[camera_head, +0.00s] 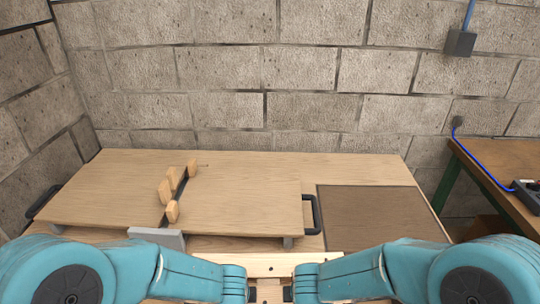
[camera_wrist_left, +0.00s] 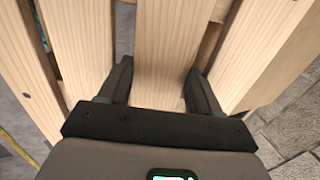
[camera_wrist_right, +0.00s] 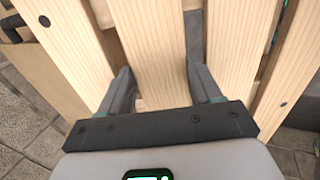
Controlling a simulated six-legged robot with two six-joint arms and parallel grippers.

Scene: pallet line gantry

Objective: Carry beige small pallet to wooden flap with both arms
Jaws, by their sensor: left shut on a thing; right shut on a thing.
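The beige small pallet (camera_head: 270,264) is at the bottom middle of the head view, and only part of it shows. My left gripper (camera_wrist_left: 158,80) is shut on one of its light wooden slats, a finger on each side. My right gripper (camera_wrist_right: 158,86) is shut on another slat in the same way. In the head view both teal arms reach in low and meet close together at the pallet. Two flat light-wood panels lie ahead, a left one (camera_head: 115,188) and a right one (camera_head: 245,198). They look like flaps, but I cannot tell which is the named wooden flap.
Black handles sit at the outer ends, left (camera_head: 42,203) and right (camera_head: 312,215). Small wooden blocks (camera_head: 165,192) stand between the panels. A dark brown panel (camera_head: 375,212) lies at right. A block wall (camera_head: 230,70) closes the back. A brown table (camera_head: 500,160) with a blue cable stands far right.

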